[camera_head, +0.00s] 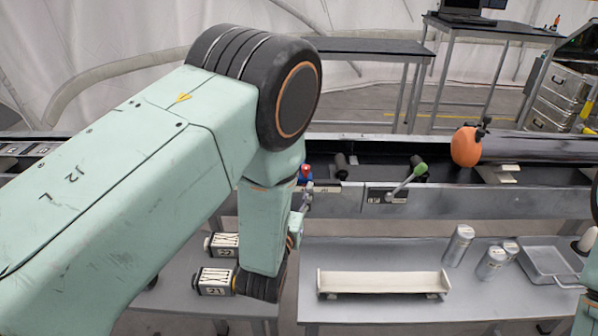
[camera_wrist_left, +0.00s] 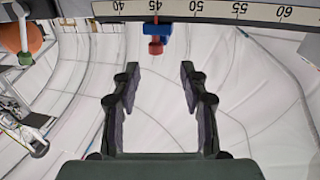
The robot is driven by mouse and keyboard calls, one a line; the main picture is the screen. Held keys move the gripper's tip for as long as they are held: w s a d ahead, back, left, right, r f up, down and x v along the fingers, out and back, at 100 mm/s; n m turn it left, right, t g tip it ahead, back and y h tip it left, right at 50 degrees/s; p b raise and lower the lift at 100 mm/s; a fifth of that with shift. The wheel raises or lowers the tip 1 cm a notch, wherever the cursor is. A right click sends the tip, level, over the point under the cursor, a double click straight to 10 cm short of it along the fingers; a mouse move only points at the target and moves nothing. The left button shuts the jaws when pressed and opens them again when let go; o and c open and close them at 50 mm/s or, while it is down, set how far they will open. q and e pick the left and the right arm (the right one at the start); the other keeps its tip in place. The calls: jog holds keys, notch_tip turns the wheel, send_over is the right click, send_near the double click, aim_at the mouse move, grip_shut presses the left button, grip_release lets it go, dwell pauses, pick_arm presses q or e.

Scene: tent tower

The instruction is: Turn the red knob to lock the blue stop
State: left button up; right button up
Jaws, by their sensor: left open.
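The blue stop (camera_wrist_left: 158,31) sits at the edge of a numbered scale (camera_wrist_left: 225,12) in the left wrist view, near the 45 mark. The red knob (camera_wrist_left: 155,47) sticks out of it toward my gripper. In the head view the red knob (camera_head: 307,169) is small, just right of my left forearm, which partly hides the stop. My left gripper (camera_wrist_left: 160,68) is open and empty. Its fingers point at the knob, which appears centred between them and beyond the fingertips. In the head view the gripper (camera_head: 303,200) is below the knob, partly hidden by my arm.
A green-tipped lever (camera_head: 407,180) and an orange ball (camera_head: 465,147) are along the rail to the right. Below are a bench with a cream tray (camera_head: 383,283), several metal cans (camera_head: 459,245) and a metal tray (camera_head: 548,262). Labelled blocks (camera_head: 213,281) lie beside my left arm.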

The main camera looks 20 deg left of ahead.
aim_at(305, 172)
pick_arm(q)
jog(key=w, duration=0.6)
jog(key=shift+d, duration=0.2)
jog(key=shift+w+a, duration=0.2)
jog(key=shift+w, duration=0.1)
jog(key=shift+d, duration=0.2)
jog(key=shift+a, duration=0.25)
jog(key=c, duration=0.6)
jog(key=shift+d, duration=0.15)
grip_shut()
